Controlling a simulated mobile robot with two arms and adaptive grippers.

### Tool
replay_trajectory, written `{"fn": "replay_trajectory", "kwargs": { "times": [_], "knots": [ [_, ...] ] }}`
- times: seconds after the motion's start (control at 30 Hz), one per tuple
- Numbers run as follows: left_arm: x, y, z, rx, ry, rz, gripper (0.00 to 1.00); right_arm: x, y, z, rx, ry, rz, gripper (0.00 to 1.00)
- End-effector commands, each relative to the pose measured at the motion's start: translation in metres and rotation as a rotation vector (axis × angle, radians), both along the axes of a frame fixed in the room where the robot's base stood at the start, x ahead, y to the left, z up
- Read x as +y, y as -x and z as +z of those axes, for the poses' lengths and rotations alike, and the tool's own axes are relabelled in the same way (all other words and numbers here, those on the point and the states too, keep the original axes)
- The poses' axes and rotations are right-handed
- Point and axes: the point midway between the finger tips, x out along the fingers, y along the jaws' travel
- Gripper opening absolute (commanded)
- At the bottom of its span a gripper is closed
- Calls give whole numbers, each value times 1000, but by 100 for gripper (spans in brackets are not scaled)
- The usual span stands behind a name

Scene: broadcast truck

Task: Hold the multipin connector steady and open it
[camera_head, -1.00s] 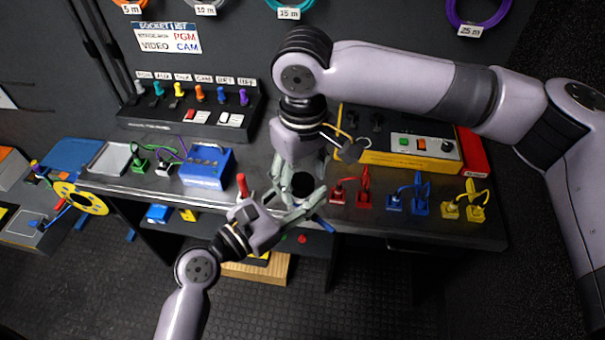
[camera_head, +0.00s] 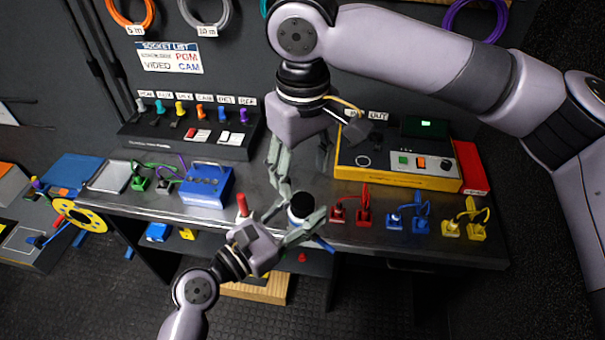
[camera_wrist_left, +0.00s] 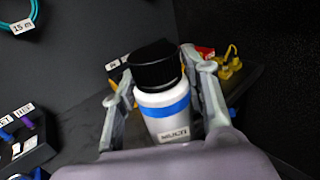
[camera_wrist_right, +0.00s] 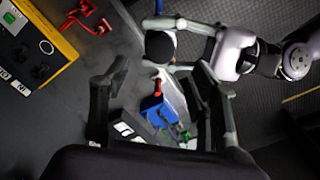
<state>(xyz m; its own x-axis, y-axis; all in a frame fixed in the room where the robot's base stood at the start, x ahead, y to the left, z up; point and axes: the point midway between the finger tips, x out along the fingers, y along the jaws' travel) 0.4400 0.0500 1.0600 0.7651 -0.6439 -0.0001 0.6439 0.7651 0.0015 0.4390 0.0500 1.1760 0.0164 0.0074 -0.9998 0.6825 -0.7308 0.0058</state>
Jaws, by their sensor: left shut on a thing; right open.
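The multipin connector (camera_head: 299,212) is a white cylinder with a black cap on top. In the left wrist view its white body (camera_wrist_left: 148,98) shows a blue band and a label, with the black cap (camera_wrist_left: 155,66) seated on its end. My left gripper (camera_head: 298,222) is shut around the connector's body and holds it up near the bench's front edge. My right gripper (camera_head: 303,180) is open and empty above the cap, fingers pointing down. In the right wrist view the cap (camera_wrist_right: 160,46) shows beyond the open fingers, apart from them.
On the bench, a blue box (camera_head: 206,187) stands left and a yellow-edged panel (camera_head: 398,177) right behind. Red (camera_head: 350,212), blue (camera_head: 408,222) and yellow plugs (camera_head: 465,228) line the front right. A red stick-like part (camera_head: 242,204) stands near my left gripper.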

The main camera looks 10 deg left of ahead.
Motion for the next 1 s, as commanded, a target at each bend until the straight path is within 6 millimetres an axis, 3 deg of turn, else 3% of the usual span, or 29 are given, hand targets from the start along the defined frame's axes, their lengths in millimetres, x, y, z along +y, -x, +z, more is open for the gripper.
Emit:
{"fn": "replay_trajectory", "kwargs": {
  "times": [0.3, 0.5, 0.87, 1.0],
  "knots": [
    [0, 0, 1, -2, 1, 0, 0, 0, 0, -49, 1, 1, -1, 55],
    [0, 0, 1, -2, 1, 0, 0, 0, -1, -70, 1, 2, 0, 55],
    [0, 0, 1, -2, 1, 0, 0, 0, -1, -75, 0, 0, 0, 55],
    [0, 0, 1, -2, 1, 0, 0, 0, -1, -75, 0, 0, 0, 46]
  ]
}}
